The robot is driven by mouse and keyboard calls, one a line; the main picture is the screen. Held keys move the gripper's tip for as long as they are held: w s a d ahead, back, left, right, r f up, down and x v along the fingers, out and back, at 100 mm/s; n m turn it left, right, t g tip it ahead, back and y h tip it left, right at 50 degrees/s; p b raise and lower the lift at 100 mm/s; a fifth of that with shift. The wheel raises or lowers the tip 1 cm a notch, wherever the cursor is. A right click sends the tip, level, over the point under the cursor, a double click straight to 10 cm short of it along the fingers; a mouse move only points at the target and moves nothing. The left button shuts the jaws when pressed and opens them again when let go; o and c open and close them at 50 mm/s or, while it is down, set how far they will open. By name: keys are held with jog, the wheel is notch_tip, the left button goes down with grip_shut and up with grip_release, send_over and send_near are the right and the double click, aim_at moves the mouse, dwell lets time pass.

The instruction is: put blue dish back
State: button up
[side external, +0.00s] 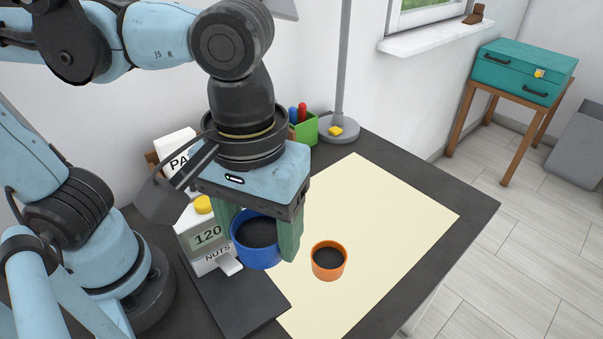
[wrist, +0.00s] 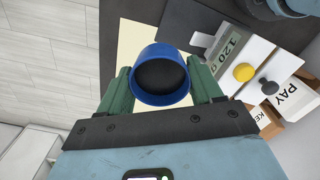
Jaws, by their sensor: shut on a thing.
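The blue dish (side external: 257,243) is a round cup with a dark inside, held upright between the green fingers of my gripper (side external: 262,236). In the wrist view the blue dish (wrist: 161,76) sits between both fingers of my gripper (wrist: 162,88), which is shut on it. It appears to be above the table, though its underside is partly hidden, so I cannot tell the gap. An orange dish (side external: 328,260) with a dark inside stands on the cream mat (side external: 400,205), just right of my gripper.
Left of the dish stand a scale-like box reading 120 (side external: 205,238) and a dark flat slab (side external: 232,296). A green pen holder (side external: 303,130) and a lamp base (side external: 338,128) are behind. The mat's right side is clear. A teal chest (side external: 520,72) stands far right.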

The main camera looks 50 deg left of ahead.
jog(key=d+f+n, duration=0.3)
jog(key=d+f, duration=0.3)
jog(key=d, duration=0.6)
send_over(370, 313)
jog(key=shift+n, duration=0.4)
notch_tip(370, 313, down, 8)
jog(key=shift+f, duration=2)
jog(key=shift+f, duration=0.1)
jog(key=o, duration=1.2)
jog(key=shift+c, duration=0.2)
